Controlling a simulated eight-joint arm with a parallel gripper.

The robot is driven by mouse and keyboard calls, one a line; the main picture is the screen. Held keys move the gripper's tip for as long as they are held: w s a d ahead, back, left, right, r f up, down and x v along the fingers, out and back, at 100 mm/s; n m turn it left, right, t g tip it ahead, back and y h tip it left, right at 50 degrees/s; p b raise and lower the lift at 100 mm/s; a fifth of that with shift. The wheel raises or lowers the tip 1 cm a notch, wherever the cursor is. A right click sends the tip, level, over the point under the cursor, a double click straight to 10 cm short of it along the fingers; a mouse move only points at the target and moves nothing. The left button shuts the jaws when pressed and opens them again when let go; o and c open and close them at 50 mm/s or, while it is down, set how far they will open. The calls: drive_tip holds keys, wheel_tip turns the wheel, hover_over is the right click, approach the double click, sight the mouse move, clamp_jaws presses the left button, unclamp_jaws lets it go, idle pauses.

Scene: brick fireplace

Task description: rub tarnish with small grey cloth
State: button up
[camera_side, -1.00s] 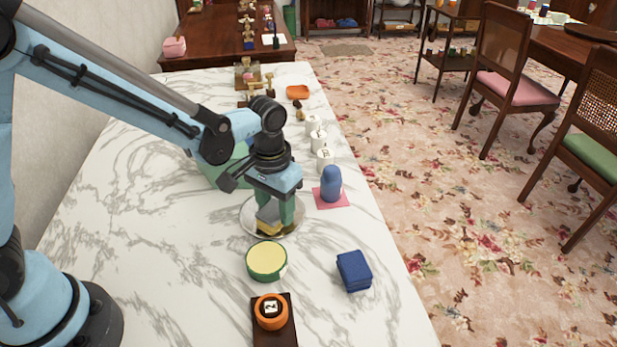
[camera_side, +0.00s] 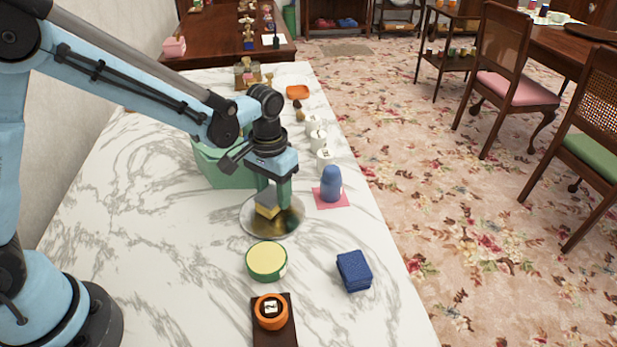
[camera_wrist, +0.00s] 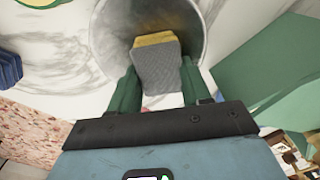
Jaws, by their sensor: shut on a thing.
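My gripper (camera_side: 273,199) has green fingers and is shut on a small grey cloth (camera_side: 266,199) with a yellow layer along its lower edge. In the wrist view the grey cloth (camera_wrist: 158,68) sits between the fingers (camera_wrist: 160,88), yellow edge facing away. A round silver tray (camera_side: 249,222) lies flat on the marble table, and the cloth is over its far half, seemingly on or very near the surface. A brownish-gold tarnish patch (camera_side: 281,222) shows on the tray's right and near part. The wrist view shows the tray (camera_wrist: 120,30) mostly clean around the cloth.
A green box (camera_side: 222,167) stands just behind my gripper. A blue bottle (camera_side: 331,183) on a pink mat is to the right. White canisters (camera_side: 325,158) line the right edge.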

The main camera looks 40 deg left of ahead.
drive_tip(key=s+d, duration=0.4)
drive_tip(key=shift+s+a, duration=0.1)
drive_tip(key=shift+s, duration=0.05)
drive_tip(key=w+a, duration=0.3)
drive_tip(key=shift+w+a, duration=0.15)
drive_tip(key=shift+w, duration=0.1)
drive_tip(key=shift+w+a+r, duration=0.2)
drive_tip(key=shift+w+a, duration=0.1)
drive_tip(key=shift+a, duration=0.05)
drive_tip(key=shift+w+a+f, duration=0.25)
drive_tip(key=shift+w+a, duration=0.5)
drive_tip(key=shift+w, duration=0.05)
drive_tip(key=shift+s+d+r, duration=0.1)
drive_tip(key=shift+r, duration=0.05)
drive_tip(key=shift+s+d, duration=2.75)
wheel_tip(320, 180, up, 8)
drive_tip(key=shift+w, duration=0.1)
